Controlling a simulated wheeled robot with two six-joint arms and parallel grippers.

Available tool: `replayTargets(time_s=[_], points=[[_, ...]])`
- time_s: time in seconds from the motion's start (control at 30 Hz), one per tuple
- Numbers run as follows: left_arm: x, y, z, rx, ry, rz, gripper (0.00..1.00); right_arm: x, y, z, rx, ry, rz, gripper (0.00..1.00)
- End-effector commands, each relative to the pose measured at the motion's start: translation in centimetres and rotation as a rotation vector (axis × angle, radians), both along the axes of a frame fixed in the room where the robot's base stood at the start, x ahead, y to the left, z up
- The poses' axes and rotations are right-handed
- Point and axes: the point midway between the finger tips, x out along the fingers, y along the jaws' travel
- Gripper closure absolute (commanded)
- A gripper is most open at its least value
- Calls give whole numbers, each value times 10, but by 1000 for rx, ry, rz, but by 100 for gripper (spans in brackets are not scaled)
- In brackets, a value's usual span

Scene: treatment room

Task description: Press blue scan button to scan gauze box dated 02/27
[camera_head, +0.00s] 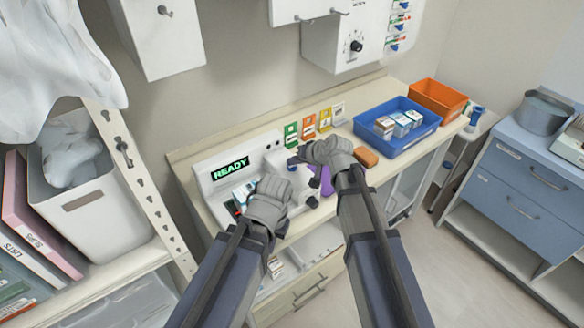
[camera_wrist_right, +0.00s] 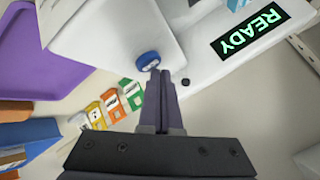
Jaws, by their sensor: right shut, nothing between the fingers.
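The white scanner (camera_head: 208,172) has a green READY display (camera_head: 230,168), which also shows in the right wrist view (camera_wrist_right: 250,32). The blue scan button (camera_wrist_right: 148,60) is on the scanner's white housing. My right gripper (camera_wrist_right: 158,74) is shut and empty, its tips at the button's edge; I cannot tell whether they touch it. In the head view the right gripper (camera_head: 293,161) is over the housing. A white and blue box (camera_head: 241,191) is beside my left gripper (camera_head: 239,207), whose fingers are mostly hidden. No date is readable.
A blue bin (camera_head: 425,132) holds several small boxes (camera_head: 402,123). An orange bin (camera_head: 437,98) stands behind it. Coloured cards (camera_head: 309,125) line the back of the counter. A purple item (camera_wrist_right: 88,50) and an orange-brown block (camera_head: 366,156) are nearby.

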Motion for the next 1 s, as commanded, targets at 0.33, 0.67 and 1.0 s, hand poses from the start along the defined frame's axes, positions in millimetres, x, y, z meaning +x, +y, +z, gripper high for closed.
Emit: replayTargets(time_s=[0.33,0.67,1.0], points=[[0,0,0,0,0,0,100,0,0,0,0,0,0,100],[0,0,-4,0,0,0,100,0,0,-4,0,0,0,100],[0,0,-8,0,0,0,100,0,0,-8,0,0,0,100]])
